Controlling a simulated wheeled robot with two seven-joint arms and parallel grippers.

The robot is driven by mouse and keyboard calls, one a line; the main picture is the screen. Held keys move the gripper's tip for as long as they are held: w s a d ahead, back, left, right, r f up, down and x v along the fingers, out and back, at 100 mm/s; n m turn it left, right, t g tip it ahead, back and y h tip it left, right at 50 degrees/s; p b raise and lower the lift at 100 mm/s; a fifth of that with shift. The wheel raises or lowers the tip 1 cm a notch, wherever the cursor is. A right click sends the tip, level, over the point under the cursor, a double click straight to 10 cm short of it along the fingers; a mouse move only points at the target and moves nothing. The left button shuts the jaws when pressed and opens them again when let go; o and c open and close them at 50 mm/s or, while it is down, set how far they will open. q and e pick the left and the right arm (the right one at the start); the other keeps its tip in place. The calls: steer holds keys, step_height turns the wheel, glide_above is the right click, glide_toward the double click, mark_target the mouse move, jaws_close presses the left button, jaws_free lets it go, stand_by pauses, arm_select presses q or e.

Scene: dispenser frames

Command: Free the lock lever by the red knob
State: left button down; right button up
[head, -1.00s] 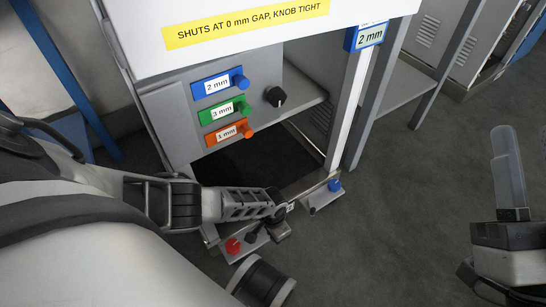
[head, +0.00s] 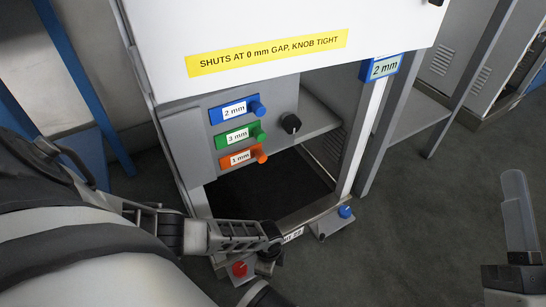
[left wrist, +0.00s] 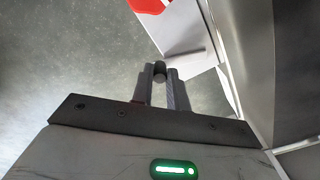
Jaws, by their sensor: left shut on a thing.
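The red knob (head: 239,268) sits on a small grey plate at the foot of the cabinet frame, low in the head view. A red shape (left wrist: 148,4) at the top edge of the left wrist view appears to be the same knob. My left gripper (head: 268,254) is just right of the red knob, and its fingers are hard to see there. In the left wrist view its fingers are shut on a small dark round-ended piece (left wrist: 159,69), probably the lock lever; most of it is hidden. My right gripper (head: 520,210) is raised at the right edge, with one finger visible.
A blue knob (head: 345,211) sits on another plate to the right. The grey panel carries blue (head: 258,108), green (head: 260,132) and orange (head: 262,156) tagged pegs and a black knob (head: 291,123). The white cabinet (head: 280,20) overhangs them. Open floor (head: 410,230) lies right.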

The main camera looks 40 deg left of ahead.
arm_select(q)
steer(key=shift+s+a+m, duration=0.2)
steer(key=shift+m, duration=0.35)
steer(key=shift+s+a+m, duration=0.15)
steer(key=shift+m, duration=0.4)
steer(key=c, duration=1.4)
jaws_free()
steer(key=shift+o, duration=0.2)
arm_select(e)
steer(key=shift+s, duration=0.1)
steer(key=shift+r, duration=0.1)
